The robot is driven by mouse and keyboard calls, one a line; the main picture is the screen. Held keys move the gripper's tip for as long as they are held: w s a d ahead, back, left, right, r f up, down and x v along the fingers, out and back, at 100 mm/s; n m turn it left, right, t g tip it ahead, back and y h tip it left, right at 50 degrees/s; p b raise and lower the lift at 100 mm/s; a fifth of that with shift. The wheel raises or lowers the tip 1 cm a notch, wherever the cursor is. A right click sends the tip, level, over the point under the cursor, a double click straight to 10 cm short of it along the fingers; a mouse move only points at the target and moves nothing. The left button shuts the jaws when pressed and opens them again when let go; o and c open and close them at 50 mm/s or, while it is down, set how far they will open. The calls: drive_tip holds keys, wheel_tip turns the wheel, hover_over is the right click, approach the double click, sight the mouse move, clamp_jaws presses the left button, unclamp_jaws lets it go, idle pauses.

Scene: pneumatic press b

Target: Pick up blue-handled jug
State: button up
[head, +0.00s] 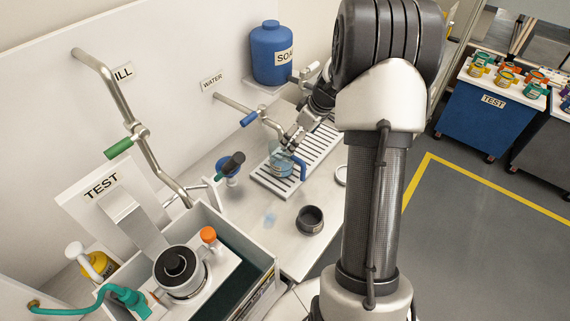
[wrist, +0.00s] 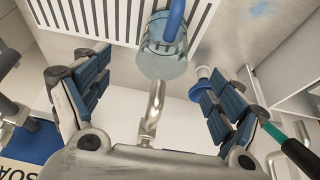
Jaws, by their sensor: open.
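The blue-handled jug (head: 279,163) stands upright on the slatted drain tray (head: 266,180) below the water tap. It is clear and bluish, with its blue handle (head: 300,169) toward the right. In the wrist view the jug (wrist: 164,63) lies at the top centre, its handle (wrist: 174,20) pointing to the top edge. My gripper (head: 293,141) is just above and behind the jug in the head view. In the wrist view my gripper (wrist: 153,72) is open, with a finger apart on either side of the jug and nothing held. The fingertips are small and partly unclear in the head view.
The water tap (head: 235,105) with a blue lever reaches over the tray close to my gripper. A blue soap tank (head: 273,53) sits behind. A dark-handled blue-based tool (head: 230,170) and a dark cup (head: 310,219) stand nearby. A test press (head: 180,272) is front left.

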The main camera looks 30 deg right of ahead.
drive_tip(key=b, duration=0.1)
approach(285, 152)
drive_tip(key=shift+s+a+f, duration=0.1)
drive_tip(key=shift+s+a, duration=0.85)
drive_tip(key=shift+s, duration=0.05)
drive_tip(key=b+x, duration=0.1)
drive_tip(key=x, duration=0.1)
drive_tip(key=a+x, duration=0.1)
drive_tip(key=x, duration=0.2)
drive_tip(key=shift+w+b, duration=0.1)
drive_tip(key=shift+b, duration=0.25)
drive_tip(key=c, duration=1.2)
